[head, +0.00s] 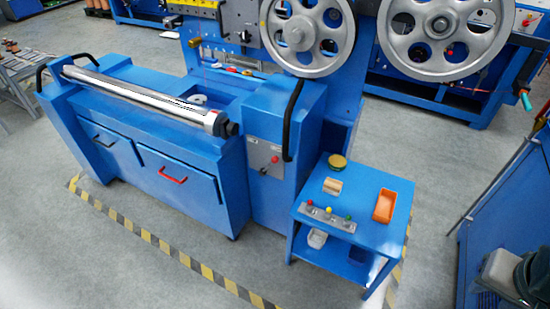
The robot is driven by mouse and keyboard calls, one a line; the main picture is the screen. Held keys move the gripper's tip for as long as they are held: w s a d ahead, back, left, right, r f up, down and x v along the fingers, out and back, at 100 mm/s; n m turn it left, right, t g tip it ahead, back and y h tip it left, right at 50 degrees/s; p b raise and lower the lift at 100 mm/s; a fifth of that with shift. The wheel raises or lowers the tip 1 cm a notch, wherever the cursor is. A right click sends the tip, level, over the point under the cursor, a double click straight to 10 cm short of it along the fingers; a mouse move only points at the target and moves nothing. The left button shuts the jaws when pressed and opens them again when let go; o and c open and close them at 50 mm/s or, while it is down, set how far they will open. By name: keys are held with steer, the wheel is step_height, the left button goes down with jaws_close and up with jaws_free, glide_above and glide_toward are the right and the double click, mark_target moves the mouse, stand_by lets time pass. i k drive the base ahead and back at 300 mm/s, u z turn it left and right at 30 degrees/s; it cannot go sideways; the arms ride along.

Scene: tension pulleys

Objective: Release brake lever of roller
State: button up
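A long silver roller (145,99) lies along the top of a blue machine bench (215,172), with a dark end fitting at its right end. A black curved lever (292,118) stands on the blue housing to the right of the roller, running from its top down its side. Another black curved handle (86,61) is at the roller's far left end. A small red-knobbed lever (272,162) sits on a grey plate on the housing's front. I cannot tell from this view which one is the roller's brake lever. My gripper is not in view.
A small blue table (395,212) stands at the right with a button box (326,216), an orange tray (384,206) and small items. Large grey pulley wheels (308,36) are behind. Open grey floor (120,270) lies in front, crossed by yellow-black tape (170,250).

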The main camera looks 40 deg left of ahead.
mark_target(262, 173)
steer(key=u, duration=1.4)
steer(key=i, duration=1)
steer(key=u, duration=0.55)
steer(key=k, duration=0.5)
steer(key=u, duration=0.65)
steer(key=i, duration=0.5)
